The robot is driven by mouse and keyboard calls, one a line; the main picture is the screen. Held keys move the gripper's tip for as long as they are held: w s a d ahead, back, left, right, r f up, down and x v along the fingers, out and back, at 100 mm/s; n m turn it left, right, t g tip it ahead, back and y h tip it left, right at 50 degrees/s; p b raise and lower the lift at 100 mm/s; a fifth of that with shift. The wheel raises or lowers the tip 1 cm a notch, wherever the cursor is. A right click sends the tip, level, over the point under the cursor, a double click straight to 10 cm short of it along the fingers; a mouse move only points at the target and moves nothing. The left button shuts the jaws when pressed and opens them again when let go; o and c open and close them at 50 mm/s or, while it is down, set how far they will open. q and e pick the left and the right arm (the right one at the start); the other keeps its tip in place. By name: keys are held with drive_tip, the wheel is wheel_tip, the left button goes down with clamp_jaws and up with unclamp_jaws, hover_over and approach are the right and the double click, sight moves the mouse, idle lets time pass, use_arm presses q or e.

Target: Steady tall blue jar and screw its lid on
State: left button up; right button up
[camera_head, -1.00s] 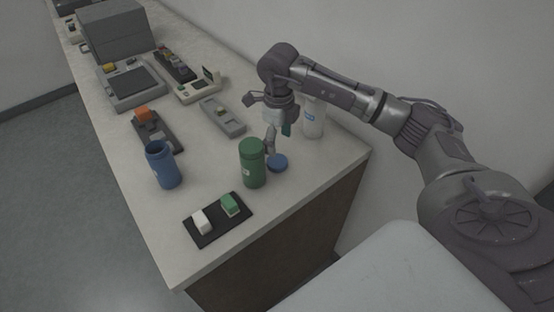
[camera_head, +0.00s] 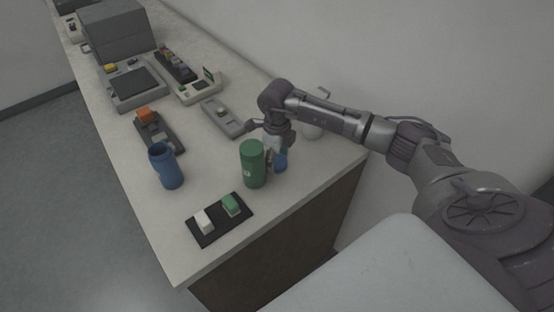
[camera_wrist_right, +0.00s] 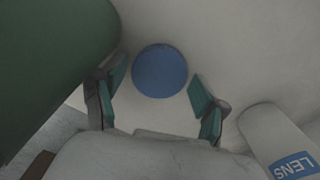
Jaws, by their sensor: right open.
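The tall blue jar (camera_head: 166,167) stands upright and open-topped at the left front of the bench. The round blue lid (camera_wrist_right: 160,71) lies flat on the bench top, just right of the green jar; in the head view part of the lid (camera_head: 281,164) shows beside my right gripper (camera_head: 276,161). In the right wrist view my right gripper (camera_wrist_right: 158,103) is open, its teal pads apart on either side of the lid's near edge, holding nothing. My left gripper is not in view.
A green lidded jar (camera_head: 252,165) stands close beside my right gripper. A white bottle labelled LENS (camera_wrist_right: 283,142) stands on its other side. A black tray (camera_head: 220,232) with a white and a green block lies in front. Several devices line the bench further back.

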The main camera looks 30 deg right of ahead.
sight(278, 162)
idle(0.3)
drive_tip(key=c, duration=0.6)
drive_tip(key=shift+r, duration=0.35)
wheel_tip(278, 162, up, 3)
drive_tip(key=shift+s+r+b, duration=0.15)
drive_tip(key=shift+r+b, duration=0.05)
drive_tip(key=shift+b, duration=0.65)
drive_tip(key=s+r+b, duration=0.2)
drive_tip(key=s+r, duration=0.4)
drive_tip(key=s, duration=0.5)
drive_tip(key=shift+s+d+r, duration=0.2)
drive_tip(key=shift+d+r, duration=0.1)
drive_tip(key=shift+r, duration=0.1)
